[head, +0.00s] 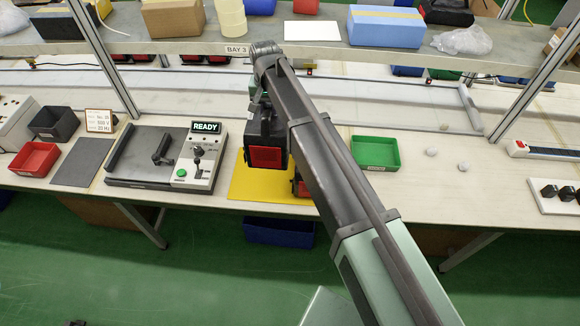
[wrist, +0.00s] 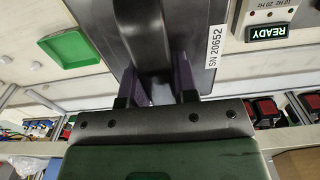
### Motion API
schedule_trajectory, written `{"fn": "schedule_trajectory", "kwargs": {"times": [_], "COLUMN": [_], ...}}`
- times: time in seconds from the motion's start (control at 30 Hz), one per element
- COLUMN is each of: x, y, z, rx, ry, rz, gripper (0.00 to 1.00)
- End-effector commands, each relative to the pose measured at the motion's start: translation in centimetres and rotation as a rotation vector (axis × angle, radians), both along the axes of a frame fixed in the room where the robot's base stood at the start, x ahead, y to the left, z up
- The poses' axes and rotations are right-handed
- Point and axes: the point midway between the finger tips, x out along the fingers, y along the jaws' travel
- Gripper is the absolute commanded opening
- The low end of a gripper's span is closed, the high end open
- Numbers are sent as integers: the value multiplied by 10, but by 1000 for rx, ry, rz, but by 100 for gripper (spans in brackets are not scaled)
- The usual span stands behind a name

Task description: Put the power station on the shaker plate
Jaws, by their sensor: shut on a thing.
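The power station (head: 266,158), a dark box with a red panel, hangs from my gripper (head: 265,108). It appears lifted above the yellow mat (head: 245,187). In the wrist view my gripper (wrist: 157,92) is shut on the handle of the power station (wrist: 200,25), whose label reads SN 20652. The shaker plate (head: 135,171), dark grey with raised clamp bars, lies on the bench to the left and is empty. Its control box (head: 200,160) shows READY and has a green button. The arm partly hides my gripper.
A second red-and-black unit (head: 300,187) is partly hidden behind my arm. A green tray (head: 375,152) stands to the right. A red bin (head: 35,160), a dark bin (head: 54,123) and a small sign (head: 100,121) stand left of the plate. A loaded shelf (head: 235,46) runs above.

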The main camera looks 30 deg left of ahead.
Motion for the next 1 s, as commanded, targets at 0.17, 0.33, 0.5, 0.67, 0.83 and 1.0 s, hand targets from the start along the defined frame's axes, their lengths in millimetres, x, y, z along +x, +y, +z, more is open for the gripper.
{"fn": "schedule_trajectory", "kwargs": {"times": [0.17, 0.33, 0.5, 0.67, 0.83, 1.0], "x": [-5, -4, -4, -4, -4, -4], "y": [-6, -6, -6, -6, -6, -6], "z": [1, -7, -40, -81, -121, -154], "rx": [1, 1, 0, 0, 0, 0], "ry": [0, -1, 0, 0, 0, 0], "rz": [7, 9, 9, 9, 9, 9], "gripper": [0, 0, 0, 0, 0, 0]}}
